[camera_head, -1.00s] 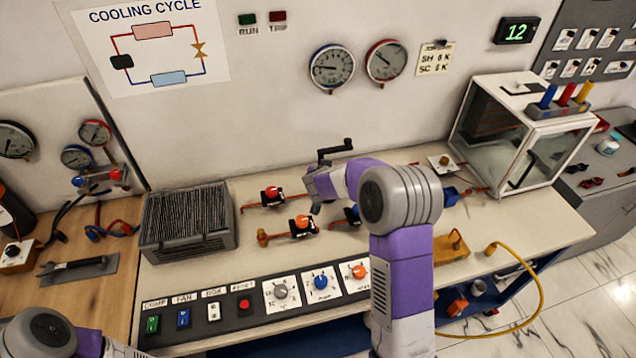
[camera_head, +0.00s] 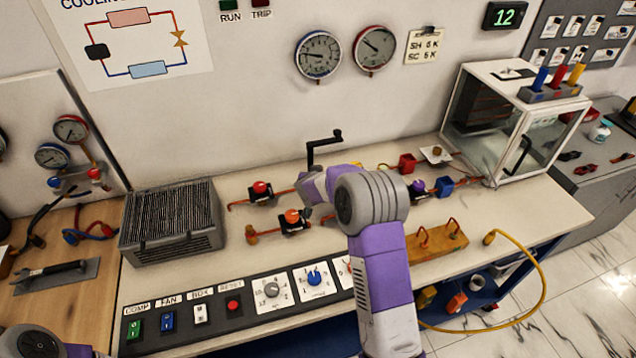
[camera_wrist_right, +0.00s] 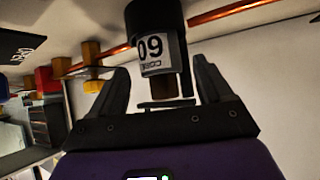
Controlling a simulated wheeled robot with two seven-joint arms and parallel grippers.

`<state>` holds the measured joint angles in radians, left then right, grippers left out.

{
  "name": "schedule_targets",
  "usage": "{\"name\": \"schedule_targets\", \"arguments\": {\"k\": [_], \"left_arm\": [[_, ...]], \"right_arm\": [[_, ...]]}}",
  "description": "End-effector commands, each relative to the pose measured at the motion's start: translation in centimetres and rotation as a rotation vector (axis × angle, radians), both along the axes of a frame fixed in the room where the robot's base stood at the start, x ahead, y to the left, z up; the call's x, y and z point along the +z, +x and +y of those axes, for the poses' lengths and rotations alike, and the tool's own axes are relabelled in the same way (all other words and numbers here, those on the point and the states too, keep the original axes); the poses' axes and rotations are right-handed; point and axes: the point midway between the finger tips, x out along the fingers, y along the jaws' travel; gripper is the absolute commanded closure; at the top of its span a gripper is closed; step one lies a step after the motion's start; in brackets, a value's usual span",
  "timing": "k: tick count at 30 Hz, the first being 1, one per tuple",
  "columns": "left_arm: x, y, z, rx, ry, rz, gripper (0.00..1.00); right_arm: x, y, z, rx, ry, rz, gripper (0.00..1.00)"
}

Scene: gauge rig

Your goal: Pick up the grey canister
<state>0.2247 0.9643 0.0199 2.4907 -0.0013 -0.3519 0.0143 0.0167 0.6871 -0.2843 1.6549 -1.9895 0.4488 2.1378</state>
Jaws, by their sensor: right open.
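In the right wrist view, a dark cylinder with a white label (camera_wrist_right: 155,45) sits just beyond and between my right gripper's fingertips (camera_wrist_right: 163,68). It looks like the canister, though it appears near black here. The right fingers are spread wide, one on each side of its lower part, and I see no clear contact. In the head view my right forearm and wrist hide the canister and the fingertips; the wrist is over the middle of the bench. My left arm shows only at the bottom left corner, and its gripper is out of view.
A finned unit (camera_head: 172,222) is at left, a clear-sided cabinet (camera_head: 515,130) at right. A copper pipe (camera_wrist_right: 235,14) passes near the cylinder in the wrist view.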

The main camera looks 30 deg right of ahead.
Motion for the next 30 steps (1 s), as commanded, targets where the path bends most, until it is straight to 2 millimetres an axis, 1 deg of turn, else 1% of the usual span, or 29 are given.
{"name": "schedule_targets", "arguments": {"k": [1, 3, 7, 11, 17, 20, 30], "left_arm": [[0.5, 0.0, 0.0, 0.0, 0.0, 0.0, 0.57], [0.8, 0.0, 0.0, 0.0, 0.0, 0.0, 0.57], [1.1, 0.0, 0.0, 0.0, 0.0, 0.0, 0.57], [1.1, 0.0, 0.0, 0.0, 0.0, 0.0, 0.57], [1.1, 0.0, 0.0, 0.0, 0.0, 0.0, 0.57], [1.1, 0.0, 0.0, 0.0, 0.0, 0.0, 0.57], [1.1, 0.0, 0.0, 0.0, 0.0, 0.0, 0.57]], "right_arm": [[-0.3, 0.5, -0.3, 0.0, -0.001, 0.002, 0.21], [-0.8, 1.1, -0.7, 0.0, -0.002, 0.003, 0.21], [-1.7, 2.0, -1.4, -0.001, -0.001, 0.002, 0.21], [-2.1, 2.3, -1.6, 0.0, -0.001, 0.002, 0.21], [-2.1, 2.3, -1.6, 0.0, 0.0, 0.0, 0.21], [-2.1, 2.3, -1.6, 0.0, 0.0, 0.0, 0.35], [-2.1, 2.3, -1.6, 0.0, 0.0, 0.0, 0.86]]}}
